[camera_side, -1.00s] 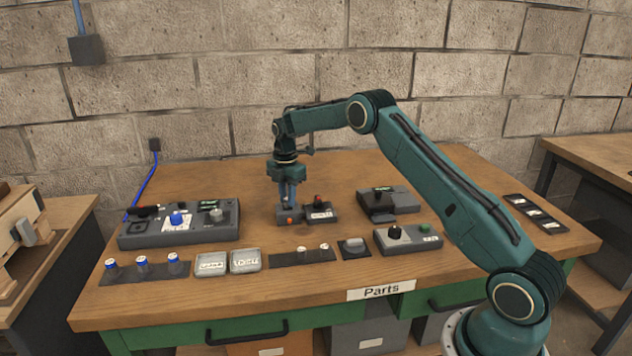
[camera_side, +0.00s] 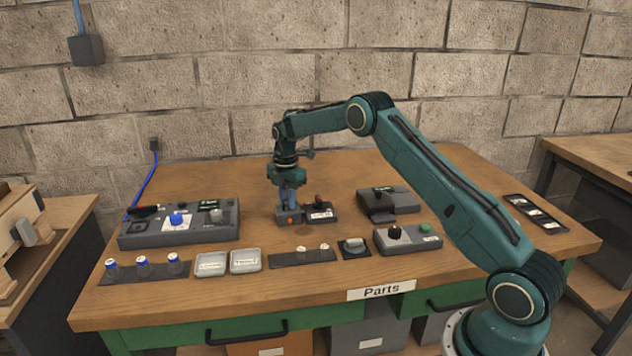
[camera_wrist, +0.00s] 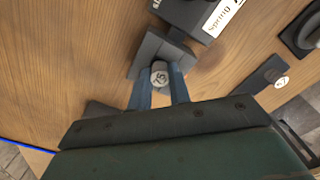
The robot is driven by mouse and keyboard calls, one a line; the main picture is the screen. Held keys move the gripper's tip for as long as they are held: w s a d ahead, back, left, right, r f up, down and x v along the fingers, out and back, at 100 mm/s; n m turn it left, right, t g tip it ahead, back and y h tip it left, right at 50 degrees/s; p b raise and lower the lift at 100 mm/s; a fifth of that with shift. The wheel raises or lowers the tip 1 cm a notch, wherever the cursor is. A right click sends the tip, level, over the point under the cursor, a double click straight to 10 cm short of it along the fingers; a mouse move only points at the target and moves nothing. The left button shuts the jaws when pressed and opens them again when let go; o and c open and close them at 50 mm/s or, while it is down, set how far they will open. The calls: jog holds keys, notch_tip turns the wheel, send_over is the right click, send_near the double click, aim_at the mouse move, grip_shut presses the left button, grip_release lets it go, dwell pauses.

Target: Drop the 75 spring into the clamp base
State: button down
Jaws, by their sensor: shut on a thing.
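My gripper (camera_wrist: 162,84) is shut on the 75 spring (camera_wrist: 159,76), a short piece with a pale round top marked "75". In the wrist view the spring is between the blue fingertips, over the dark grey clamp base (camera_wrist: 150,47). In the side view my gripper (camera_side: 288,205) points straight down at the clamp base (camera_side: 290,220), a dark block with an orange-red spot on its front. The fingers and the spring hide the base's opening. I cannot tell how far the spring is inside it.
A dark box with a white "Spring" label (camera_side: 321,214) and a red knob adjoins the base on the right. A panel (camera_side: 180,236) stands to the left. Mats with small capped pieces (camera_side: 143,263) and two grey trays (camera_side: 211,264) lie in front. The table behind is clear.

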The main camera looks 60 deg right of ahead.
jog(key=shift+f, duration=0.1)
jog(key=c, duration=0.7)
grip_release()
jog(key=shift+c, duration=0.2)
jog(key=shift+r, duration=3.5)
